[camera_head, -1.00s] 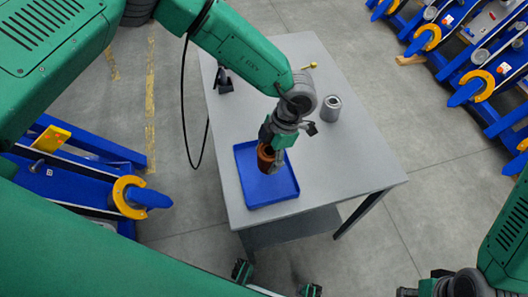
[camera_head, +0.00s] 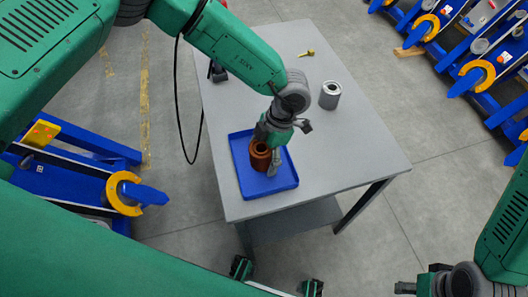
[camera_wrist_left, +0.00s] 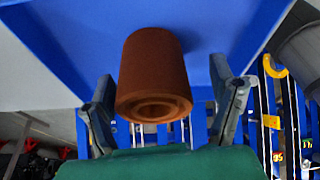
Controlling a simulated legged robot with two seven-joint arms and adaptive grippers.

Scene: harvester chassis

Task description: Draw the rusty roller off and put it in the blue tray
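The rusty roller (camera_head: 260,157), a brown hollow cylinder, stands upright in the blue tray (camera_head: 284,184) on the grey table. My left gripper (camera_head: 268,160) is down at the roller, partly hiding it. In the left wrist view the roller (camera_wrist_left: 152,68) sits between the two fingers of my left gripper (camera_wrist_left: 165,105), with a gap on each side, so the gripper is open. The tray floor (camera_wrist_left: 80,30) shows behind the roller. My right gripper (camera_head: 408,288) is at the bottom right of the head view, away from the table; its fingers are too unclear to read.
A grey metal roller (camera_head: 330,96) stands on the table (camera_head: 350,150) right of my left arm. A small yellow item (camera_head: 307,53) and a dark fixture (camera_head: 217,72) are farther back. Blue chassis frames with yellow rings stand left (camera_head: 75,185) and upper right (camera_head: 470,75).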

